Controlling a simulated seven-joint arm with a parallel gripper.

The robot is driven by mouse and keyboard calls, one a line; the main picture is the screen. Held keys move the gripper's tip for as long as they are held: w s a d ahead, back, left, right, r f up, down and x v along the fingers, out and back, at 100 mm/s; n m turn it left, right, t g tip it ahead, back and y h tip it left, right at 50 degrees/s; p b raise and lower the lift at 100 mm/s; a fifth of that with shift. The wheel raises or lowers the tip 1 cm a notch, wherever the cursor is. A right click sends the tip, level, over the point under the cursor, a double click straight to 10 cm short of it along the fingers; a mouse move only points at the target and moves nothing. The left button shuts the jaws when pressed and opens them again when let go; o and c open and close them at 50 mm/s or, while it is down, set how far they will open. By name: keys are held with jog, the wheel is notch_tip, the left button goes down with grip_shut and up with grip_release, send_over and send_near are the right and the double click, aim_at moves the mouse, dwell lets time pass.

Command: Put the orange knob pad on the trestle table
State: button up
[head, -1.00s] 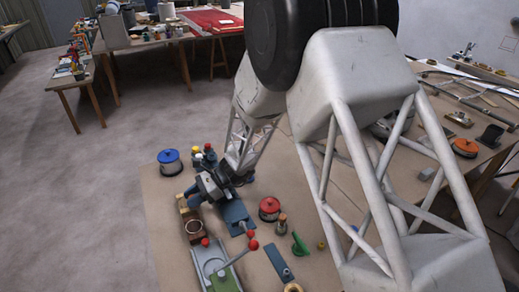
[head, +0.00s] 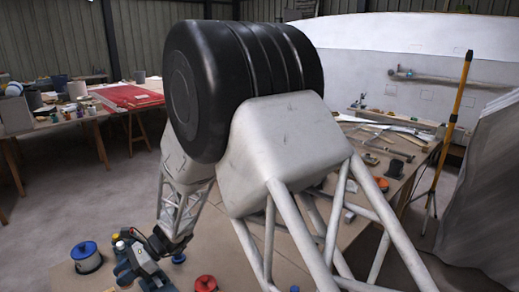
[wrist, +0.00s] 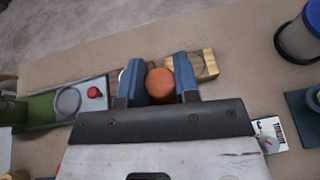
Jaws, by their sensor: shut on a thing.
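In the wrist view my gripper (wrist: 159,82) is shut on a round orange knob (wrist: 160,85), with a blue finger on each side of it. The knob's underside is hidden. In the head view my gripper (head: 140,262) is low at the left, over the near bench (head: 65,278); the held knob cannot be made out there. A table with trestle legs (head: 130,112) and a red sheet stands at the back left. Another long table (head: 405,182) stands behind my arm on the right, partly hidden.
A blue-lidded pot (head: 86,258) and a red-lidded pot (head: 206,284) stand near my gripper. In the wrist view a wooden block (wrist: 208,66) lies beside the fingers, and a tray with a red knob (wrist: 95,92) lies left. An orange round item (head: 382,184) sits on the right table.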

jog(key=w+d+m+t+y, duration=0.2)
jog(key=w+d+m+t, duration=0.45)
jog(key=d, duration=0.65)
jog(key=w+d+m+t+y, duration=0.1)
jog(key=w+d+m+t, duration=0.25)
jog(key=w+d, duration=0.75)
jog(key=w+d+m+t+h, duration=0.15)
jog(key=d+m+t, duration=0.25)
jog(key=d, duration=1)
jog(key=w+d+m+t+h, duration=0.1)
jog(key=d+m+t+h, duration=0.25)
jog(key=d, duration=1.05)
jog(key=shift+n+t+y, duration=0.25)
jog(key=shift+t+y, duration=0.1)
jog(key=shift+y, duration=0.15)
jog(key=shift+a+f, duration=0.1)
jog(key=shift+f, duration=2.55)
jog(key=shift+w, duration=0.15)
jog(key=w, duration=0.5)
jog(key=w+a+f, duration=0.1)
jog(key=w, duration=0.9)
jog(key=shift+w+a+f, duration=0.2)
jog(key=shift+w, duration=0.2)
jog(key=shift+f, duration=1.75)
